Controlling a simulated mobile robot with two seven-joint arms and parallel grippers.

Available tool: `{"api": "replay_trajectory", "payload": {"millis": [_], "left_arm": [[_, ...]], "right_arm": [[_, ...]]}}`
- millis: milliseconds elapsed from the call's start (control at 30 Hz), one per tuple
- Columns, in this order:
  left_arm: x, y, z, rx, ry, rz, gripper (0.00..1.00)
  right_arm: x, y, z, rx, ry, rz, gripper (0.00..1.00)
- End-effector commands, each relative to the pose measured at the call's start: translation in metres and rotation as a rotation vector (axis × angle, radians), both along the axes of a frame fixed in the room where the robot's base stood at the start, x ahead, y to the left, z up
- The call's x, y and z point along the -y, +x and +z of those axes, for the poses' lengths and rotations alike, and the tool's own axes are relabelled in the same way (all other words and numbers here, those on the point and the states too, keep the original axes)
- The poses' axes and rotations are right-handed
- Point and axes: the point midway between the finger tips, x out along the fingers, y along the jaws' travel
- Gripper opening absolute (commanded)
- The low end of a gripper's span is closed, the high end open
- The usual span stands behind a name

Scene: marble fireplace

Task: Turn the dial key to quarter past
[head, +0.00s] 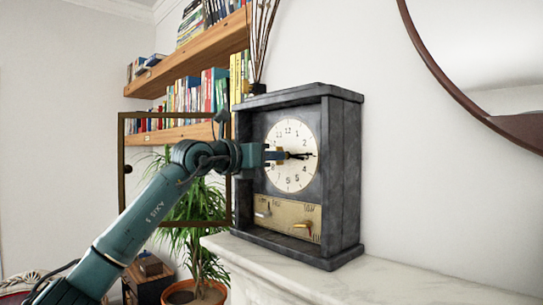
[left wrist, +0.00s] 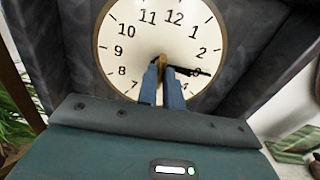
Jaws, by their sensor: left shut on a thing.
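The clock (head: 345,170) has a dark stone-like case and stands on the mantel. Its round cream dial (head: 290,178) faces left and also shows in the left wrist view (left wrist: 130,40). A black hand (head: 305,155) points right, to about the 3; in the left wrist view the hand (left wrist: 192,71) shows beside the fingers. My left gripper (head: 274,155) is at the dial's centre. Its blue fingers (left wrist: 162,88) are shut on the brass-coloured dial key (left wrist: 162,61). The fingers hide most of the key and the lower middle of the dial. My right gripper is not in view.
A brass panel (head: 284,216) with small levers sits below the dial. A framed door (head: 122,170) stands open to the left, behind my left arm. The marble mantel (head: 400,275) is clear at right. A potted plant (head: 195,250) and bookshelves (head: 190,132) are behind.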

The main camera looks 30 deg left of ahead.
Motion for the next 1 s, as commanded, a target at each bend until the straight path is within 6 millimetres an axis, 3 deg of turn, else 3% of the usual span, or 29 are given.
{"api": "replay_trajectory", "payload": {"millis": [667, 700, 933, 1000], "left_arm": [[0.0004, 0.0004, -0.0018, 0.015, 0.055, 0.000, 0.00], [0.0003, 0.0004, -0.0017, 0.015, 0.055, 0.000, 0.11], [0.0001, 0.0003, -0.0009, 0.017, 0.054, 0.000, 0.30], [0.0001, 0.0002, -0.0007, 0.017, 0.054, 0.000, 0.30]], "right_arm": [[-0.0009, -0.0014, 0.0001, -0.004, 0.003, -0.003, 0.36], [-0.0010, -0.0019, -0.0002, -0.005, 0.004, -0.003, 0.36], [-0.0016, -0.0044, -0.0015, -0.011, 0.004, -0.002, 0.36], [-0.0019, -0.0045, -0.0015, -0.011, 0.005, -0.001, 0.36]]}}
